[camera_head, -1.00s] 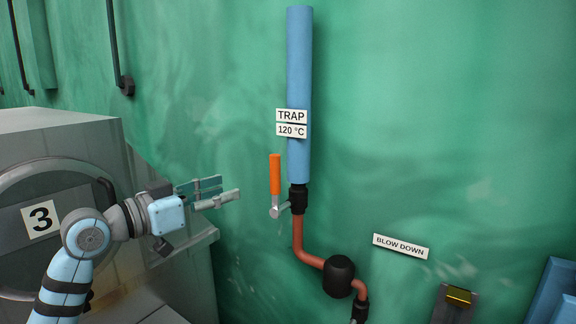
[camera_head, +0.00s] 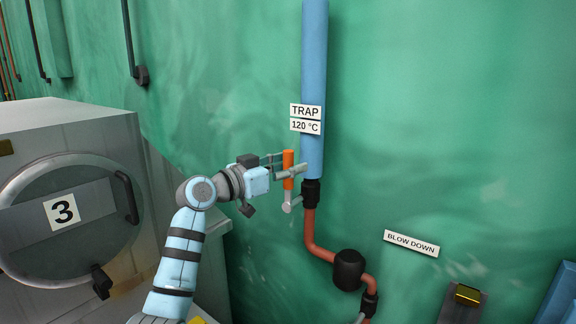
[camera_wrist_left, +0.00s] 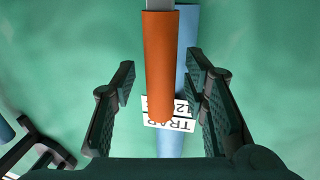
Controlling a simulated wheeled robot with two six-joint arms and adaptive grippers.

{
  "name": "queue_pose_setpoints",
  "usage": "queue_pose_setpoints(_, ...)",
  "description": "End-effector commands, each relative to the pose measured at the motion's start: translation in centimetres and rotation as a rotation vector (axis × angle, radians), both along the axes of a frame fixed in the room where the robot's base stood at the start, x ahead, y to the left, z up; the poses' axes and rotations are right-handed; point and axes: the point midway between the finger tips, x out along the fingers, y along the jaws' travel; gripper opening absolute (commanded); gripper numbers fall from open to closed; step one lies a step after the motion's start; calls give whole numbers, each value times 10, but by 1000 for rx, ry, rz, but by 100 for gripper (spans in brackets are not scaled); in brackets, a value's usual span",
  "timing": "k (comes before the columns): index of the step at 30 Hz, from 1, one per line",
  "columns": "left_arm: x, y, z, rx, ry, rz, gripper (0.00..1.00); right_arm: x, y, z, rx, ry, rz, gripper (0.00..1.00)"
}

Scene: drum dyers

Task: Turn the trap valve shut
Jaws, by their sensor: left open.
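The trap valve's orange handle (camera_head: 288,170) stands upright beside the blue pipe (camera_head: 313,90), under the TRAP 120 °C label (camera_head: 305,119). Its grey lever end (camera_head: 289,205) meets the black fitting (camera_head: 310,193) at the pipe's lower end. My left gripper (camera_head: 289,167) is open, its fingers on either side of the orange handle. In the left wrist view the handle (camera_wrist_left: 160,60) lies between the two open fingers, with a visible gap on the left and a narrower one on the right. My right gripper is not in view.
The grey drum machine marked 3 (camera_head: 62,211) stands at the left, near my left arm. A copper pipe with a black trap body (camera_head: 348,269) runs below the valve. A BLOW DOWN sign (camera_head: 411,243) is on the green wall to the right.

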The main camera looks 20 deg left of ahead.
Motion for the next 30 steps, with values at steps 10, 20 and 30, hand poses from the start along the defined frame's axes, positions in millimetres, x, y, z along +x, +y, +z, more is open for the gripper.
queue_pose_setpoints(10, 0, 1, 0, 0, 0, 1, 5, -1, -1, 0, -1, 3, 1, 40)
queue_pose_setpoints(20, -1, 2, 0, 1, 0, 2, 0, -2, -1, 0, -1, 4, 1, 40)
queue_pose_setpoints(30, -1, -2, -1, 82, -30, 9, 0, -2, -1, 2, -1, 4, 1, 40)
